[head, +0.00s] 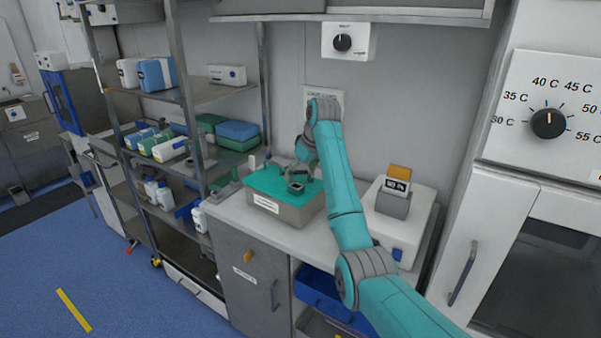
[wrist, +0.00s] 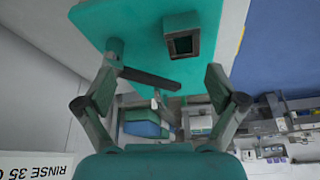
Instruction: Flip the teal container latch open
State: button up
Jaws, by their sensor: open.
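The teal container (head: 287,212) has a grey-beige body, a white front label and a teal lid; it sits on the white counter. In the wrist view its teal lid (wrist: 145,22) fills the upper middle. On the lid are a teal block with a dark square opening (wrist: 182,42) and a dark bar (wrist: 150,78) that looks like the latch lever, running from a short teal post. My gripper (head: 297,182) is over the lid. In the wrist view my gripper (wrist: 163,75) is open, with the bar between its fingertips. Contact with the bar cannot be told.
A white device (head: 405,222) with a grey block and an orange-topped piece stands to the right on the counter (head: 232,214). A metal shelf rack (head: 190,90) with boxes and bottles is at left. A wall dial box (head: 348,42) is above. Blue bins (head: 322,290) are below.

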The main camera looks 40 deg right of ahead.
dwell(0.3)
notch_tip(320, 180, up, 10)
dwell(0.5)
